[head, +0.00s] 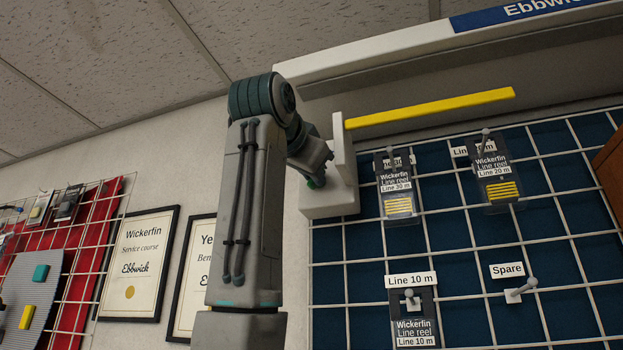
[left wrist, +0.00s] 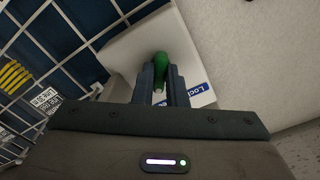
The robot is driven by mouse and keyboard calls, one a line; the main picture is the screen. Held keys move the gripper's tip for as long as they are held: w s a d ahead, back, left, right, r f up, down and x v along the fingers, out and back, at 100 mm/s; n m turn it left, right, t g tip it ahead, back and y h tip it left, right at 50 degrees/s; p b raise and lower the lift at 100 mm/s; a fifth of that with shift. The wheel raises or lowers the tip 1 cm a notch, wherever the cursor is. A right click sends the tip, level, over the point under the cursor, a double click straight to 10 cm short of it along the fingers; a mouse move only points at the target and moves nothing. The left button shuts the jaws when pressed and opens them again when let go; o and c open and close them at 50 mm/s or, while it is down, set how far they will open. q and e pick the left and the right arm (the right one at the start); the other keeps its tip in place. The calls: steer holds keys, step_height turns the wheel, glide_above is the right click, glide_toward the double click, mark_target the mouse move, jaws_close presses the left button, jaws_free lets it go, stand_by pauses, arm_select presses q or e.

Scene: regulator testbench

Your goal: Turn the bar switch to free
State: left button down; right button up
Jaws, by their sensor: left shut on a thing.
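The bar switch shows in the left wrist view as a green handle (left wrist: 161,62) on a white housing (left wrist: 126,52). My left gripper (left wrist: 160,76) is shut on the handle, with one dark finger on each side. A label beginning "Lock" (left wrist: 200,89) sits right of the fingers; its end is cut off. Another label is mostly hidden by the fingers. In the head view the white housing (head: 328,205) is at the end of my left arm, and my wrist hides most of the switch. A yellow bar (head: 432,108) extends right from the housing's upright. My right gripper is not in view.
A wire grid (head: 455,255) on a blue panel stands right of the housing, with packaged line reels (head: 397,192) on hooks. An empty hook (head: 520,291) is under the "Spare" label. Framed certificates (head: 137,268) hang on the wall at left.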

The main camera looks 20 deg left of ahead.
arm_select(q)
steer(key=shift+m, duration=1)
steer(key=shift+r+b, duration=0.1)
steer(key=shift+b, duration=0.2)
steer(key=c, duration=1.5)
jaws_free()
steer(key=shift+o, duration=0.2)
steer(key=s+b, duration=0.4)
steer(key=s, duration=0.7)
steer(key=shift+a+b, duration=0.15)
steer(key=shift+b, duration=0.25)
